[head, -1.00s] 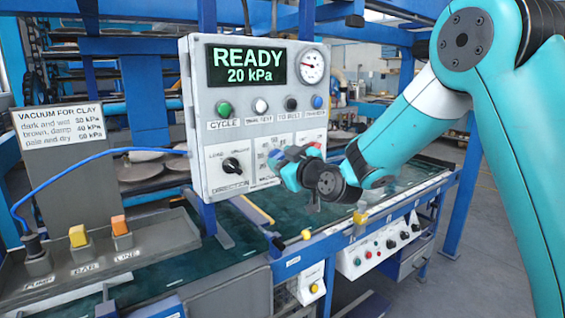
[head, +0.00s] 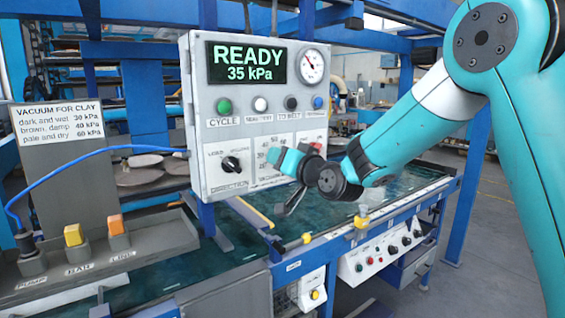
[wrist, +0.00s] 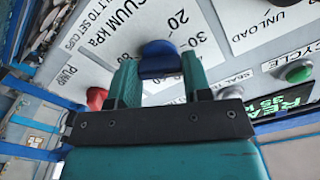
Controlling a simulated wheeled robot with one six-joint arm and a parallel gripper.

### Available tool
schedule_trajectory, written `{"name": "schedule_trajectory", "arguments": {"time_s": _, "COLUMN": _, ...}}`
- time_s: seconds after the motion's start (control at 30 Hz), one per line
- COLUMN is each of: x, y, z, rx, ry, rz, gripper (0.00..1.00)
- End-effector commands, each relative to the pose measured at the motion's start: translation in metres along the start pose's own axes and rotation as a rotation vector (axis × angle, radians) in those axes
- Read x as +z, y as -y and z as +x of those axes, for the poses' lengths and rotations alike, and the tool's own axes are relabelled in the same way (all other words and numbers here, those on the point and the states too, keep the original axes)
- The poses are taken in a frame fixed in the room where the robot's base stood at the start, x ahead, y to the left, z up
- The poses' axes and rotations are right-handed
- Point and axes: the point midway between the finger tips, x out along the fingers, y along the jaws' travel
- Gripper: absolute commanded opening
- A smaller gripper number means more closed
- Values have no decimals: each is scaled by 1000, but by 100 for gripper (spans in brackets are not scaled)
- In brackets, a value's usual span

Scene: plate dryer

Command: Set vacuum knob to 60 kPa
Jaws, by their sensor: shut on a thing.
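The blue vacuum knob (wrist: 158,58) sits on the white panel's "VACUUM kPa" dial in the wrist view. My gripper (wrist: 160,74) is shut on it, one finger on each side. In the head view my gripper (head: 289,160) is at the lower right of the control panel (head: 205,95), hiding the knob and part of its scale. The display (head: 246,64) reads READY, 35 kPa. The round gauge (head: 312,66) beside it has its needle toward the upper left.
A black LOAD/UNLOAD selector (head: 231,164) is left of the dial. Buttons, including green CYCLE (head: 224,106), line the panel above. A red button (wrist: 96,98) is close to a finger. A sign (head: 58,122) lists 60 kPa for pale and dry clay.

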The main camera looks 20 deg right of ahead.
Motion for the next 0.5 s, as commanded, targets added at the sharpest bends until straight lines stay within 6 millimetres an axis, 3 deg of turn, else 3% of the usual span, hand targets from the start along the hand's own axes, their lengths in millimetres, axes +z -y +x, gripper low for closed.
{"name": "schedule_trajectory", "arguments": {"time_s": 0.5, "x": 0, "y": 0, "z": 0, "rx": 2, "ry": 1, "rz": 492, "gripper": 21}}
